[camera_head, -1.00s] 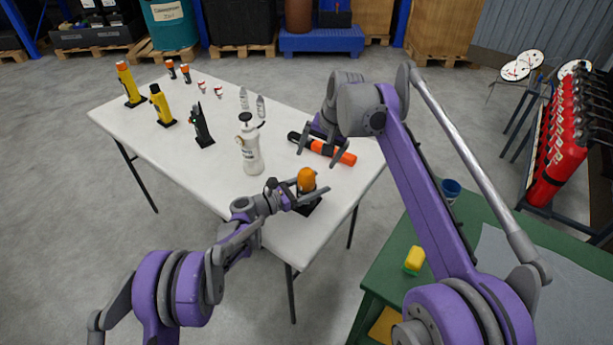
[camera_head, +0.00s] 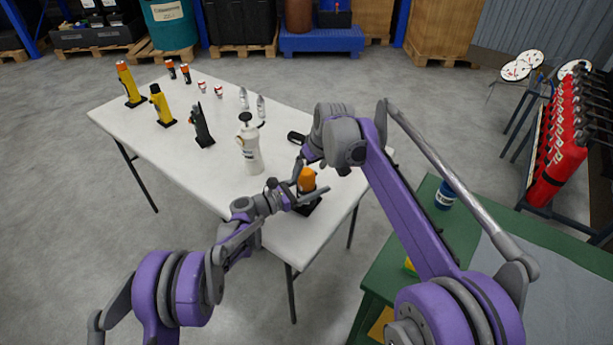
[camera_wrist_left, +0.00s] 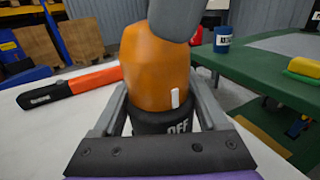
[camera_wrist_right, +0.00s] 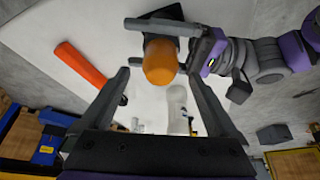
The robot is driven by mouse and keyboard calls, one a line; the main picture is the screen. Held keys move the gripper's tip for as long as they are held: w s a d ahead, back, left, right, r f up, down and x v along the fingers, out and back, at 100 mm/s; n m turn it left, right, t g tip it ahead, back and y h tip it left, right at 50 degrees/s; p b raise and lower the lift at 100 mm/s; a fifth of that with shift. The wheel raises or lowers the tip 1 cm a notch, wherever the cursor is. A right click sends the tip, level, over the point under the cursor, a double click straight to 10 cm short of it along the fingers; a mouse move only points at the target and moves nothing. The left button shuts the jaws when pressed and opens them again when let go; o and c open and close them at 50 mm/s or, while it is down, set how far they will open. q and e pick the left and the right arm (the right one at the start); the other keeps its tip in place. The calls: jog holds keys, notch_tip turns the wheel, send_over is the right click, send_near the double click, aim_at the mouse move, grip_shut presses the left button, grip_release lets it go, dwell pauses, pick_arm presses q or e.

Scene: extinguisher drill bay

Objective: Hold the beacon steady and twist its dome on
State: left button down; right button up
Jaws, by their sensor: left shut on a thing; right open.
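The beacon stands on the white table near its front right corner, with an orange dome (camera_head: 307,180) seated on a black base (camera_wrist_left: 165,122). Lettering reading "OFF" shows on the base. My left gripper (camera_head: 300,200) is shut on the base, one finger on each side. My right gripper (camera_wrist_right: 165,85) is open and empty, above and beside the dome. In the right wrist view the dome (camera_wrist_right: 160,60) lies beyond the fingers, near the gap between them. In the left wrist view a grey part of my right gripper overlaps the dome's top. The dome's thread is hidden.
An orange and black torch (camera_wrist_left: 70,88) lies on the white table (camera_head: 225,190) behind the beacon, mostly hidden by my right arm in the head view. A white extinguisher (camera_head: 251,150) stands to the left. A green table (camera_head: 465,225) with a blue cup (camera_head: 446,195) is at the right.

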aim_at(308, 173)
jog(key=x, duration=0.5)
jog(key=c, duration=1.4)
